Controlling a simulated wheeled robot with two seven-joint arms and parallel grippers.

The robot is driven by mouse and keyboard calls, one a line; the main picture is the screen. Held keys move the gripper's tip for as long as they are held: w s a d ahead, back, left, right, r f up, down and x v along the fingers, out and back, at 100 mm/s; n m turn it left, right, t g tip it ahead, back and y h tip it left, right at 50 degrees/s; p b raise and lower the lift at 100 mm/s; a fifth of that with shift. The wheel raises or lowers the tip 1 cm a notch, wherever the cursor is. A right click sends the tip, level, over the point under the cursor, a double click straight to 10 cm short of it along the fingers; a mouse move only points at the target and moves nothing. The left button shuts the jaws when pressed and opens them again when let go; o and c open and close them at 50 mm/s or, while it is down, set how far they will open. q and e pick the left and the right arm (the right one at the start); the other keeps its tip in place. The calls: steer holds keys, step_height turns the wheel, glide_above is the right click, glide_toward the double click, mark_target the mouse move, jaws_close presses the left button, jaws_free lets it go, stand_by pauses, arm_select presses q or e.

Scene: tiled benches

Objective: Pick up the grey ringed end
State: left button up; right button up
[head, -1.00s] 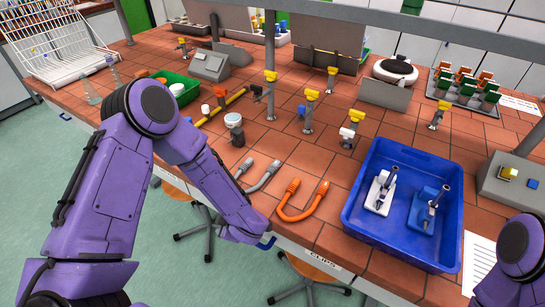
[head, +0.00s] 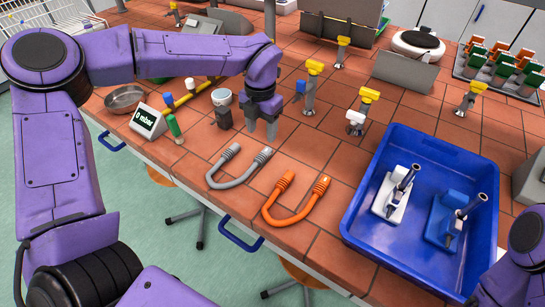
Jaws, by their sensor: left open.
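A grey hose (head: 237,184) lies in a U shape on the brown tiled bench, with both ends pointing away from me. Its right end (head: 264,155) and its left end (head: 231,151) have thicker grey fittings. I cannot tell clearly which one is ringed. My left gripper (head: 262,130) points down with its two fingers apart and empty. It is just beyond the hose's right end in the picture, not visibly touching it. My right gripper is out of view; only a purple part of that arm shows at the lower right.
An orange hose (head: 288,219) lies right of the grey one. A blue tray (head: 373,252) holds a white and a blue burner. Yellow-topped taps stand behind. A display box (head: 149,121), a metal bowl (head: 124,98) and a green-topped bottle (head: 174,128) are at left.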

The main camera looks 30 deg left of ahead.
mark_target(262, 154)
arm_select(q)
steer(key=shift+f, duration=0.5)
steer(key=shift+s+f+p, duration=0.25)
steer(key=shift+f+p, duration=0.1)
steer(key=shift+f, duration=0.25)
steer(key=shift+s+f+p, duration=0.25)
steer(key=shift+f+p, duration=0.05)
steer(key=shift+f, duration=0.25)
steer(key=shift+d+f, duration=0.1)
steer(key=shift+f, duration=0.25)
steer(key=f+p, duration=0.1)
steer(key=f, duration=0.1)
steer(key=w+f+p, duration=0.1)
steer(key=f, duration=0.2)
steer(key=shift+w+f, duration=0.15)
steer(key=shift+f, duration=0.05)
steer(key=shift+a+f, duration=0.15)
steer(key=shift+a, duration=0.05)
steer(key=shift+s, duration=0.2)
steer(key=shift+c, duration=0.6)
steer(key=shift+w, duration=0.1)
jaws_close()
